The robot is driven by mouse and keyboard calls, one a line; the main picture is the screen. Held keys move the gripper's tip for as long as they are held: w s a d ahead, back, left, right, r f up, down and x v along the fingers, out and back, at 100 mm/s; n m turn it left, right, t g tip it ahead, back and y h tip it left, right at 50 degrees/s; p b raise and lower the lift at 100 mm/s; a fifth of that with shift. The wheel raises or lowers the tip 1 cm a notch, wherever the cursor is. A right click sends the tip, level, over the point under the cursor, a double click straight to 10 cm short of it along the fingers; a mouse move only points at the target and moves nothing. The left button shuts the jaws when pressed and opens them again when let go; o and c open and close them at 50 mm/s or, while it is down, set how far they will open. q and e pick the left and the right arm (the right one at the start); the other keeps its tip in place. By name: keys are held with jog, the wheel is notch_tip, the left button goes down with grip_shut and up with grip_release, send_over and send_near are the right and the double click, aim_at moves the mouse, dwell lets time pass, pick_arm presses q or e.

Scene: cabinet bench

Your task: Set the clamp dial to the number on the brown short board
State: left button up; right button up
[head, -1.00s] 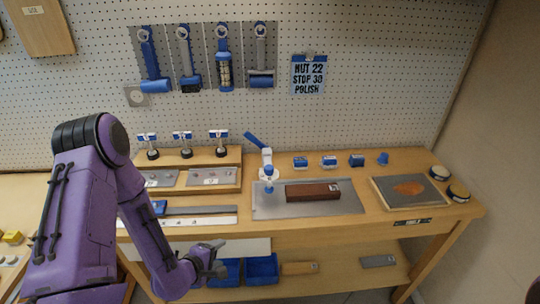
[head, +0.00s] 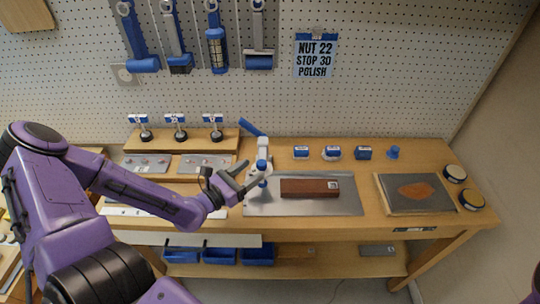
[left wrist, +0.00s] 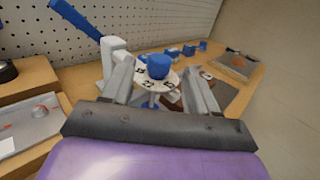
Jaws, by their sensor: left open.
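The clamp (head: 263,152) stands on the bench, white with a blue lever tilted up to the left. In the left wrist view its white numbered dial (left wrist: 153,83) carries a blue knob (left wrist: 158,66); the numbers are too small to read surely. The brown short board (head: 309,187) lies on a grey plate beside the clamp, with a small white tag at its right end that I cannot read. My left gripper (head: 250,178) is open at the clamp, its fingers on either side of the dial in the left wrist view (left wrist: 158,88). My right gripper is out of view.
A sign (head: 315,56) reading NUT 22, STOP 30, POLISH hangs on the pegboard. Small blue items (head: 332,153) line the bench's back. A board with an orange patch (head: 416,193) lies at the right. Blue bins (head: 220,255) sit below.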

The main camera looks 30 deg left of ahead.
aim_at(260, 164)
pick_arm(q)
jog(key=b+x, duration=0.3)
jog(key=shift+f, duration=0.25)
jog(key=b+x, duration=0.2)
jog(key=x, duration=0.2)
jog(key=shift+w+a+f, duration=0.1)
jog(key=shift+a, duration=0.05)
jog(key=shift+w+b, duration=0.1)
jog(key=shift+b, duration=0.2)
jog(key=shift+s+r, duration=0.3)
jog(key=shift+r, duration=0.2)
jog(key=shift+w+f, duration=0.1)
jog(key=c, duration=0.9)
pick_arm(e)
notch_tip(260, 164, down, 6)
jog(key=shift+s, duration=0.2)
